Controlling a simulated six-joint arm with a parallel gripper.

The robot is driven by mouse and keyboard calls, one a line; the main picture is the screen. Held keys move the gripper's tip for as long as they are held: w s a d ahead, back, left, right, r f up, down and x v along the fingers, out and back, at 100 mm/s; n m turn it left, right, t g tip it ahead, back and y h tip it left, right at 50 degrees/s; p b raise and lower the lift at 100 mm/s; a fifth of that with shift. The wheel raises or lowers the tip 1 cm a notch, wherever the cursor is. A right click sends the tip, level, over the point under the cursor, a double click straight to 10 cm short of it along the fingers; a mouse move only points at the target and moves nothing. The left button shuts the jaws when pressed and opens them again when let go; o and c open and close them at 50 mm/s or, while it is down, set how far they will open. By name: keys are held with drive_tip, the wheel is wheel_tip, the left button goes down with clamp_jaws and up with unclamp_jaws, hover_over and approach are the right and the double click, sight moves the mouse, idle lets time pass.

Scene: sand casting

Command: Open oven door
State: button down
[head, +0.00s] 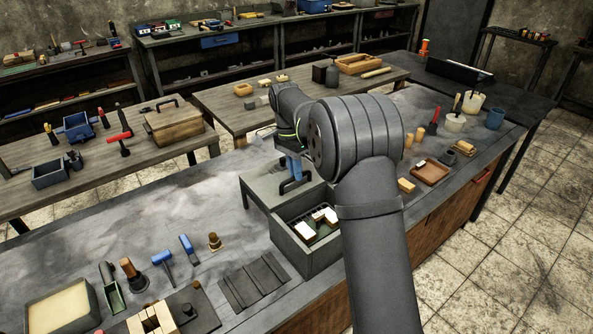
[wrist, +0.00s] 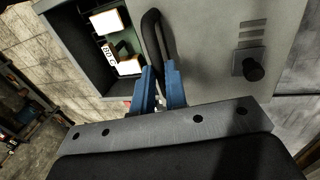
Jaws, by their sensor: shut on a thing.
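The oven is a grey box (head: 297,262) on the dark bench. It also shows in the wrist view, where its grey panel (wrist: 210,45) carries a black knob and vent slots. The oven's inside is partly uncovered, and white blocks (head: 322,218) show in it, also in the wrist view (wrist: 105,22). A black bar handle (wrist: 152,40) stands beside the opening. My gripper (wrist: 160,75), with blue fingers, is shut on the handle near its lower end. In the head view my gripper (head: 292,167) is partly hidden by my arm.
Blue-handled tools (head: 188,248), a small brown piece (head: 214,241) and a dark slatted mat (head: 254,283) lie left of the oven. A brown tray (head: 430,172) and several cups and blocks stand to the right. Bare bench lies behind-left of the oven.

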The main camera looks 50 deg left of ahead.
drive_tip(key=shift+a+r, duration=0.2)
drive_tip(key=shift+a, duration=0.05)
drive_tip(key=c, duration=1.6)
unclamp_jaws()
drive_tip(key=shift+a+f, duration=0.1)
drive_tip(key=shift+o, duration=0.7)
drive_tip(key=v, duration=1.7)
drive_tip(key=shift+d, duration=0.25)
drive_tip(key=x, duration=1.7)
drive_tip(key=shift+f, duration=0.1)
